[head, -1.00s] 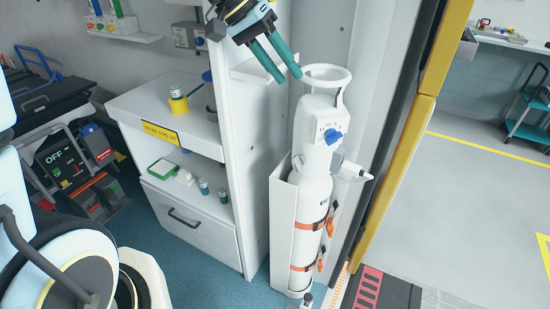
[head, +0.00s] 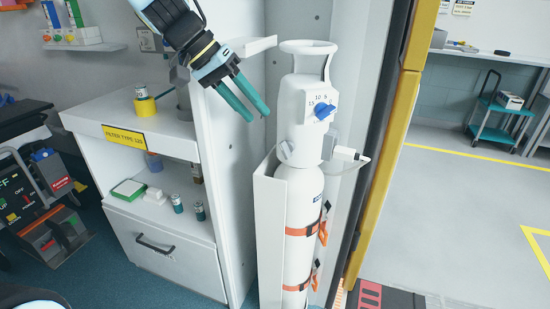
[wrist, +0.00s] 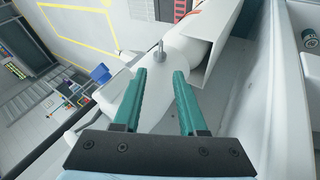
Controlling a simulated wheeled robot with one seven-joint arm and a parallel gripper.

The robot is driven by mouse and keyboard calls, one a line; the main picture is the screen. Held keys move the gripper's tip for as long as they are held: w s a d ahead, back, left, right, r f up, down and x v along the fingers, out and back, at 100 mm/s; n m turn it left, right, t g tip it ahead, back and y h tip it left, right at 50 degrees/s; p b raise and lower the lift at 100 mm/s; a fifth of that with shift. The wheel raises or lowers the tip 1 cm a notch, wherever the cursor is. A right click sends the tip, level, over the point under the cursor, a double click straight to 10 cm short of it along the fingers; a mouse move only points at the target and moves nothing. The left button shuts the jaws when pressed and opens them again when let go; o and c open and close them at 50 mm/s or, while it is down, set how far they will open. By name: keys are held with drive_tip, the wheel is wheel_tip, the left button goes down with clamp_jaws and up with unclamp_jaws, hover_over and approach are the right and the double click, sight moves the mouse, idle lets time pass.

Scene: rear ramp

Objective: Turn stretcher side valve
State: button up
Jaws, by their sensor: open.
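A white gas cylinder (head: 298,195) stands upright in a white holder, with a white collar handle on top. A blue knob (head: 325,112) beside printed numbers faces front on its head. A round pale knob (head: 285,151) sticks out on the head's left side. My gripper (head: 258,117) is open and empty, left of the cylinder's head, above the pale knob and apart from it. In the wrist view, the cylinder (wrist: 180,55) lies beyond my open fingers (wrist: 160,76), with a small grey peg (wrist: 158,50) between and past the tips. I cannot tell which fitting the peg is.
A white cabinet (head: 190,240) with a shelf and drawer stands left, its upright panel (head: 225,160) close to the cylinder. A white fitting with a hose (head: 345,153) juts right. A yellow door post (head: 395,130) stands right. Open grey floor (head: 450,210) lies beyond.

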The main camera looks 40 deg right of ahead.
sight(281, 144)
drive_tip(key=x, duration=1.1)
drive_tip(key=shift+a, duration=0.1)
clamp_jaws()
